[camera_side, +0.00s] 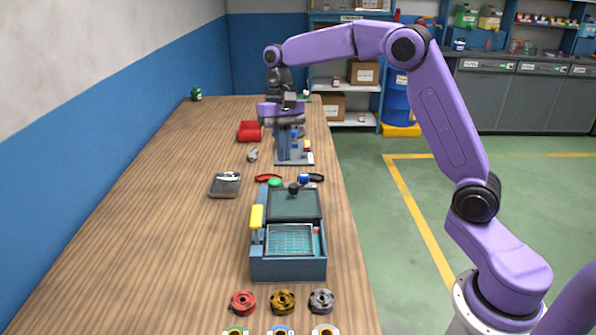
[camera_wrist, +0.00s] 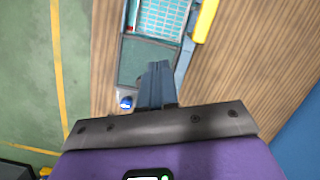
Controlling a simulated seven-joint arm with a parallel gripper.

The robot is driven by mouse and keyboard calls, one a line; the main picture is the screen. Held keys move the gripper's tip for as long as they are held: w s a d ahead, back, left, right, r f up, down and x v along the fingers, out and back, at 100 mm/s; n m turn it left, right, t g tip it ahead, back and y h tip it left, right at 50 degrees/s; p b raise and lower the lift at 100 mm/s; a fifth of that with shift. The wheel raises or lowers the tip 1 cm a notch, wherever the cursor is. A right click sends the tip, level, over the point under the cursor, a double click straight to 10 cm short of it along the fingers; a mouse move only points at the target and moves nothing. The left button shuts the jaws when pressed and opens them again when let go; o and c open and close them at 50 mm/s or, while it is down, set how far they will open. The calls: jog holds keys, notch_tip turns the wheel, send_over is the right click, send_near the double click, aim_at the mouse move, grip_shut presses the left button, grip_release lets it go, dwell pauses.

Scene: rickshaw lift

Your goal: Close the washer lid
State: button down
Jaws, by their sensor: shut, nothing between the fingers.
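The washer (camera_side: 289,268) is a blue-grey box near the front of the bench, with a teal grid basket (camera_side: 289,240) showing in its open front part. A dark flat panel, apparently the lid (camera_side: 294,205), shows behind the basket; its exact tilt is hard to tell. In the wrist view the panel (camera_wrist: 145,55) lies beside the grid (camera_wrist: 160,15). My gripper (camera_side: 283,157) points down, above or in front of the stand behind the washer, apart from the lid in the side view. Its blue-grey fingers (camera_wrist: 157,66) are together and empty, overlapping the panel's edge in the wrist view.
A yellow handle (camera_side: 257,217) stands at the washer's left. Green (camera_side: 274,182) and blue (camera_side: 304,179) knobs sit behind the panel. A stand (camera_side: 305,158), red bin (camera_side: 250,131) and metal box (camera_side: 225,185) lie farther back.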

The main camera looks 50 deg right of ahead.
jog(key=w+d+f+m+y, duration=0.1)
jog(key=w+d+f+m, duration=0.1)
jog(key=w+d+m, duration=0.45)
jog(key=w+d+f+m+y, duration=0.1)
jog(key=w+d+f, duration=0.15)
jog(key=d, duration=0.75)
jog(key=x, duration=0.9)
jog(key=shift+s, duration=0.15)
jog(key=a, duration=0.1)
jog(key=s+a, duration=0.1)
jog(key=shift+s+a+r, duration=0.1)
jog(key=shift+s+a, duration=0.05)
jog(key=shift+a, duration=0.15)
jog(key=shift+s+a, duration=0.3)
jog(key=shift+a, duration=0.15)
jog(key=shift+s+a, duration=0.15)
jog(key=shift+a, duration=0.1)
jog(key=s+a, duration=0.9)
jog(key=shift+s, duration=0.2)
jog(key=shift+a, duration=0.15)
